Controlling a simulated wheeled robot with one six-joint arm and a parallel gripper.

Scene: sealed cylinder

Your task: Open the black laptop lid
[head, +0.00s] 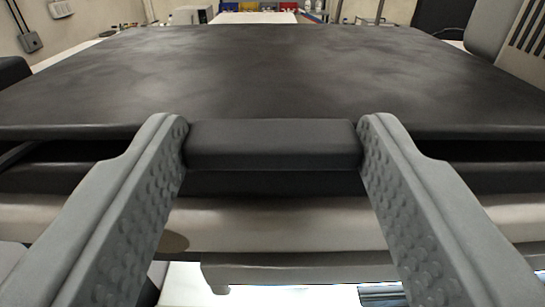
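The black laptop's lid (270,75) fills the middle of the head view as a wide, dark, scuffed slab. It lies nearly flat, with a dark gap under its front edge at both sides and a black lower part (55,178) below. A black block-shaped tab (273,144) stands out at the middle of the front edge. My gripper (274,140) has one grey, studded finger at each end of this tab. Both fingertips appear to touch it, so the gripper looks shut on the tab. The fingers hide parts of the front edge.
A pale table edge (280,224) runs below the laptop. A grey chair back (515,40) stands at the right. Behind are a small white box (193,15), coloured bins (265,6) and small bottles (312,8).

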